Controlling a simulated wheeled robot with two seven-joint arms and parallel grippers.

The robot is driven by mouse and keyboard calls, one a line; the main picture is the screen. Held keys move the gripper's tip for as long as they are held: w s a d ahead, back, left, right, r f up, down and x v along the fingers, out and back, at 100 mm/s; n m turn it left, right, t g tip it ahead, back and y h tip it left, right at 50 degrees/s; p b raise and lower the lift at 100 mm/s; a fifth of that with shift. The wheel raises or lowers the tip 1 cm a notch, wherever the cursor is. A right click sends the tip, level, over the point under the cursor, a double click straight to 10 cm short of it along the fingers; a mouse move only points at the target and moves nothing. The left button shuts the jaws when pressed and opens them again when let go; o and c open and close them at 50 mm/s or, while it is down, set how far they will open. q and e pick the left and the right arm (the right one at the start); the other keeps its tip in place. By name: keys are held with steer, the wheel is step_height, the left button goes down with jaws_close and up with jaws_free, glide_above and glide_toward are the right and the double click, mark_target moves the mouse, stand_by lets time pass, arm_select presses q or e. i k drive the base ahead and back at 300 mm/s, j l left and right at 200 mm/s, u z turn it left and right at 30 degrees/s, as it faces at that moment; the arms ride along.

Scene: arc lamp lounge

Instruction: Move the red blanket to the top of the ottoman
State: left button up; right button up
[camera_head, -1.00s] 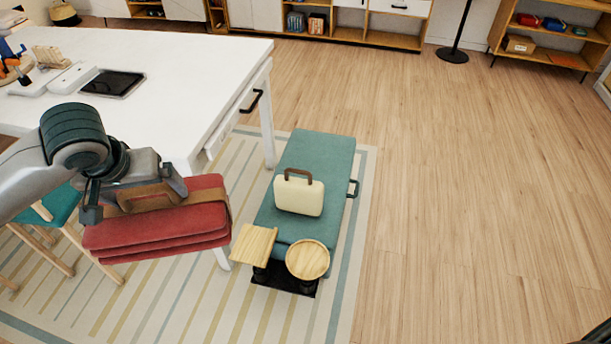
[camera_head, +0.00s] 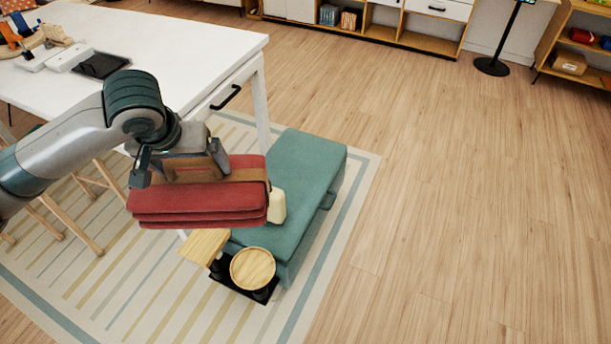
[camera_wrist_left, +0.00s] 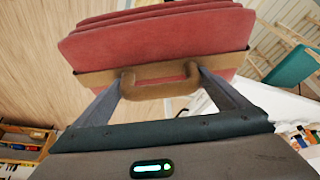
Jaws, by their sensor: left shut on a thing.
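The red blanket (camera_head: 200,207) is folded in layers, with a brown strap and handle. My left gripper (camera_head: 195,172) is shut on its handle and holds it in the air. In the left wrist view the fingers (camera_wrist_left: 160,85) close on the ends of the brown handle, with the red blanket (camera_wrist_left: 160,38) beyond. The teal ottoman (camera_head: 305,175) stands on the rug to the right of the blanket in the head view. The blanket overlaps the ottoman's left side in that view. My right gripper is not seen.
A cream case (camera_head: 277,206) sits on the ottoman, partly hidden by the blanket. A round wooden tray (camera_head: 253,268) and a square wooden top (camera_head: 204,246) are at the ottoman's near end. The white table (camera_head: 190,50) stands behind left. Open floor lies right.

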mark_target(295, 165)
steer(key=i+l, duration=0.15)
steer(key=l, duration=0.2)
steer(key=i+l, duration=0.15)
steer(key=l, duration=0.15)
steer(key=i+l, duration=0.1)
steer(key=l, duration=0.25)
steer(key=i+l, duration=0.15)
steer(key=l, duration=0.2)
steer(key=i+l, duration=0.7)
steer(key=i+j, duration=0.25)
steer(key=i, duration=0.25)
steer(key=i+j+u, duration=0.1)
steer(key=i+j, duration=0.2)
steer(key=i, duration=0.15)
